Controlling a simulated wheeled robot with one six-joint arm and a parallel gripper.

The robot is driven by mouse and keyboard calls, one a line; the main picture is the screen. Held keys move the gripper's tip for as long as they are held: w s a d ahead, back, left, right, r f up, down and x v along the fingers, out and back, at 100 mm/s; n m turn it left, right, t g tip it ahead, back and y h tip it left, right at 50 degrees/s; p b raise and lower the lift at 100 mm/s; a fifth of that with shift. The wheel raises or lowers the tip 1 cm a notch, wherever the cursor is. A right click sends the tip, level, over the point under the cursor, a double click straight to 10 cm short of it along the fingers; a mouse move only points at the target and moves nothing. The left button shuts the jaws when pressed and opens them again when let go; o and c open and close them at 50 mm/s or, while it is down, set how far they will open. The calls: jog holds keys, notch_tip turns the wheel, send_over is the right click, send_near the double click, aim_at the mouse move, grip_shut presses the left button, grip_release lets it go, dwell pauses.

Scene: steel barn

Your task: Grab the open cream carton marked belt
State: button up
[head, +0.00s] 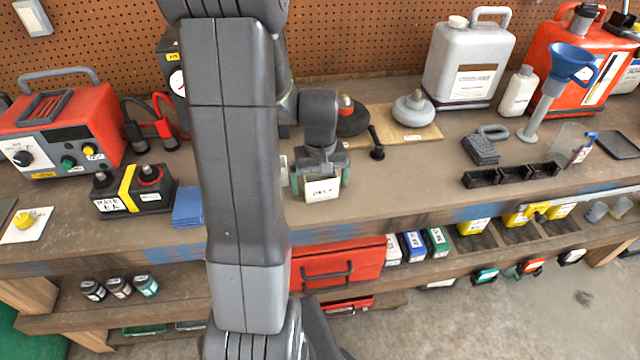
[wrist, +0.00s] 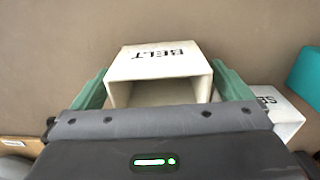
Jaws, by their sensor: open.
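The open cream carton marked BELT (wrist: 160,62) stands on the bench top, its lettering upside down in the wrist view and its open side facing my gripper. In the head view the carton (head: 322,188) shows near the bench's front edge, just below my gripper (head: 320,178). In the wrist view the green fingers of my gripper (wrist: 162,90) are open, one on each side of the carton. The left finger looks very close to the carton's side. I cannot tell whether either finger touches it.
A second white box with dark lettering (wrist: 278,112) is right of my gripper in the wrist view, with a teal object (wrist: 306,75) beyond it. A blue block (head: 188,207) lies left of my arm. Black trays (head: 512,174) stand farther right on the bench.

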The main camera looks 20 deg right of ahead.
jog(key=c, duration=1)
jog(key=shift+c, duration=0.2)
